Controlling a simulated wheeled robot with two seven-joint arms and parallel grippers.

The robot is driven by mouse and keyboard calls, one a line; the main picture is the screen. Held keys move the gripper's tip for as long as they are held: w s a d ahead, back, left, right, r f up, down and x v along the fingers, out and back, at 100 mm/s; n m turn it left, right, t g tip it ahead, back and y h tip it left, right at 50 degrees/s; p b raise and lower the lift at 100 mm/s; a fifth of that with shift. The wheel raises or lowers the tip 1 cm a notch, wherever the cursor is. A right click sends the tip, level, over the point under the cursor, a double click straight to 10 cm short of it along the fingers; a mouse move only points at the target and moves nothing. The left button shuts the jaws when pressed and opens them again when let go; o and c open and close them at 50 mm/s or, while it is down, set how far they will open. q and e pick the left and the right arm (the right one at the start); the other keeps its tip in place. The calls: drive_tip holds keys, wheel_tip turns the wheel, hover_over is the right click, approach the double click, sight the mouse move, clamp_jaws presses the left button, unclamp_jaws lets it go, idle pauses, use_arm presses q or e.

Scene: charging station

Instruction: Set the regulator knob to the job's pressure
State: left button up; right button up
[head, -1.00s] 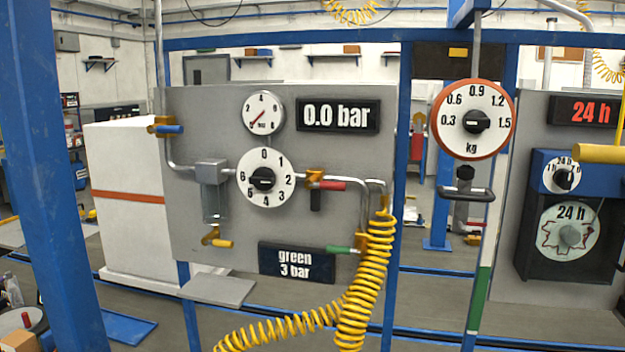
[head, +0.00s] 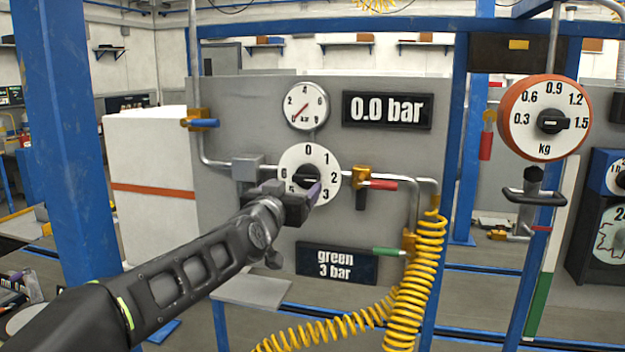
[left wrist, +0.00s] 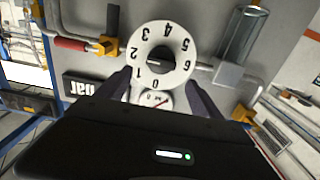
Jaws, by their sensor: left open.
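The regulator knob (head: 307,175) is black, at the centre of a white dial (head: 296,158) numbered 0 to 6 on the grey panel. In the left wrist view the knob (left wrist: 157,62) and dial appear upside down. Which number the knob points to is hard to tell. My left gripper (head: 308,192) is in front of the dial's lower part. Its fingers are spread, with the knob seen beyond the gap between them. The digital display (head: 388,110) reads 0.0 bar. The job sign (head: 337,263) reads "green 3 bar". The round gauge (head: 305,106) has a red needle.
Right of the dial are a red-handled valve (head: 380,185) and a green-handled valve (head: 390,251). A coiled yellow hose (head: 412,290) hangs below. A blue-handled valve (head: 203,123) is at upper left. An orange-rimmed kg dial (head: 545,117) stands farther right.

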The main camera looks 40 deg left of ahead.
sight(304, 177)
use_arm(q)
drive_tip(key=shift+a+f, duration=0.1)
drive_tip(key=shift+p+x, duration=0.8)
drive_tip(key=shift+x, duration=3.1)
drive_tip(key=shift+c, duration=0.2)
drive_tip(key=c, duration=1.3)
